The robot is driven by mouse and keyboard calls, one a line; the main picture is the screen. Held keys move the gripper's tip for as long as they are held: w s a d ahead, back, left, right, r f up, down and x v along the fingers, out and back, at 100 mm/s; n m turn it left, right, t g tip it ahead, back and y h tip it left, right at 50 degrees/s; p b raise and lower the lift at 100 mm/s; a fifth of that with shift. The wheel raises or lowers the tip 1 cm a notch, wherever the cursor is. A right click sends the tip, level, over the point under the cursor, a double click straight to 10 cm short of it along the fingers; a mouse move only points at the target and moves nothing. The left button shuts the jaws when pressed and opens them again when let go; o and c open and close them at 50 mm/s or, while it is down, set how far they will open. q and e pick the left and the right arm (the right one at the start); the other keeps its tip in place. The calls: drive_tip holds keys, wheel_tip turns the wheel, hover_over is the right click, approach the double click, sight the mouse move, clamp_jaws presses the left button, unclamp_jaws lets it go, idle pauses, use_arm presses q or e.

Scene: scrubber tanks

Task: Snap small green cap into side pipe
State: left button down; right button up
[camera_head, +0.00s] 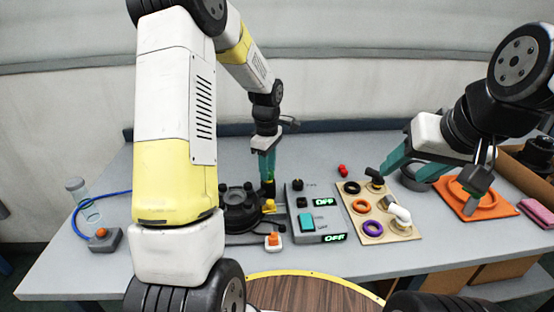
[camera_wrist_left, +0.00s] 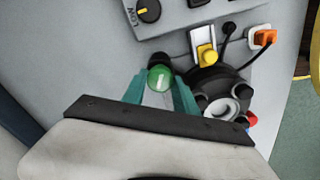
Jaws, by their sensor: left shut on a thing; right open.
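My left gripper (camera_head: 267,172) points down just behind the black bolted flange fitting (camera_head: 240,208). In the left wrist view, its teal fingers (camera_wrist_left: 160,92) are shut on a small rounded green cap (camera_wrist_left: 160,77). A short black cylinder (camera_wrist_left: 160,58) shows right beyond the cap; whether it is the side pipe, and whether the cap touches it, I cannot tell. The cap is hidden by the fingers in the head view. The flange fitting (camera_wrist_left: 222,92) lies to the right of the fingers. My right gripper (camera_head: 404,170) is open and empty above the table's right side.
A grey control box (camera_head: 305,227) with two OFF displays stands right of the flange. A tan board (camera_head: 378,232) holds coloured rings and pipe fittings. An orange tray (camera_head: 478,208) lies far right. A glass cylinder (camera_head: 84,200) and blue hose (camera_head: 105,193) are at left.

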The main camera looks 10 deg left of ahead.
use_arm(q)
drive_tip(key=shift+f, duration=0.85)
idle(1.6)
unclamp_jaws()
idle(0.3)
drive_tip(key=shift+r, duration=0.2)
idle(0.3)
drive_tip(key=shift+r, duration=3.35)
